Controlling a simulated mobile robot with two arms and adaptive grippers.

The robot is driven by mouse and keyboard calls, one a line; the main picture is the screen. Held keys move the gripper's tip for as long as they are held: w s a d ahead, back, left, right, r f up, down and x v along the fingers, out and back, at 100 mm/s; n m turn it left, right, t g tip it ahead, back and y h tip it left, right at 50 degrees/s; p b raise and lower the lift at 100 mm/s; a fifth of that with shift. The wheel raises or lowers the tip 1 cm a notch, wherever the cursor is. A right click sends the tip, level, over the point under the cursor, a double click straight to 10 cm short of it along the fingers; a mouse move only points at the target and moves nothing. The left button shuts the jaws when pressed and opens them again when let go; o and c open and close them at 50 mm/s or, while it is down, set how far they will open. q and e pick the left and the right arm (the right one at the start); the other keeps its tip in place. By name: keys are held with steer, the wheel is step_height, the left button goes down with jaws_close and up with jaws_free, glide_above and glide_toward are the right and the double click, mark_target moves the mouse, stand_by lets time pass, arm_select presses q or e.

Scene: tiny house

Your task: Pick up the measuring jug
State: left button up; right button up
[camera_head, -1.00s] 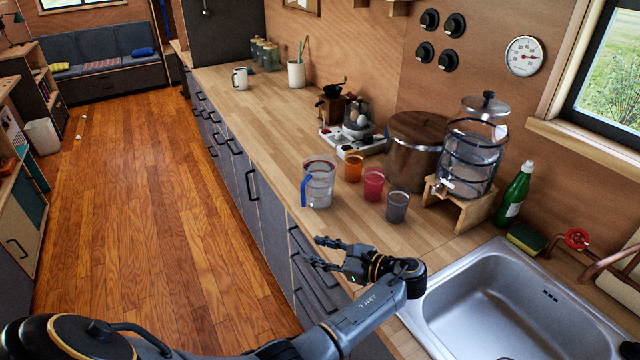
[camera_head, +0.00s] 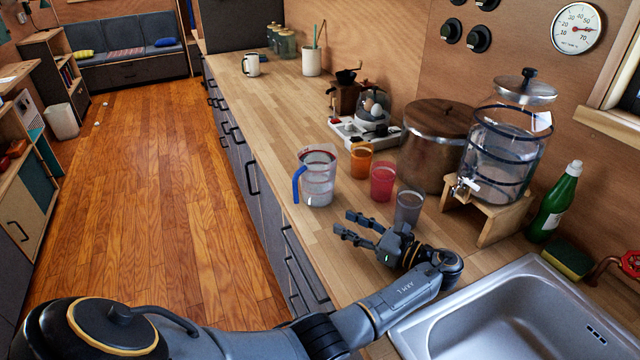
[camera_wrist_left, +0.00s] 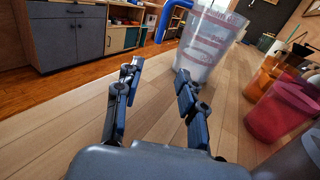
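The measuring jug (camera_head: 318,178) is clear with red markings and a blue handle on its left side. It stands upright on the wooden counter (camera_head: 262,122). It also shows in the left wrist view (camera_wrist_left: 208,45), ahead of the fingers and slightly right. My left gripper (camera_head: 352,228) is open and empty over the counter, on the near side of the jug and apart from it. Its two fingers (camera_wrist_left: 155,92) are spread in the left wrist view. My right gripper is not in view.
Orange (camera_head: 361,162), pink (camera_head: 383,182) and grey (camera_head: 408,208) cups stand right of the jug, the grey one close to my left gripper. A drink dispenser (camera_head: 505,150), large pot (camera_head: 436,150) and sink (camera_head: 500,310) are farther right. The counter left of the jug is clear.

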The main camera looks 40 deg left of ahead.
mark_target(312, 181)
arm_select(q)
steer(key=a, duration=0.2)
steer(key=a+p, duration=0.1)
steer(key=a, duration=0.4)
steer(key=shift+s+a+r+p, duration=0.25)
steer(key=shift+s+a+p, duration=0.05)
steer(key=shift+s+p, duration=0.1)
steer(key=shift+a+f, duration=0.1)
steer(key=shift+a, duration=0.15)
steer(key=shift+a+r, duration=0.2)
steer(key=shift+a, duration=0.2)
steer(key=a+p, duration=0.2)
steer(key=a, duration=0.2)
steer(key=shift+a+r, duration=0.15)
steer(key=shift+a, duration=0.15)
steer(key=shift+d, duration=0.1)
jaws_close()
steer(key=shift+r, duration=0.15)
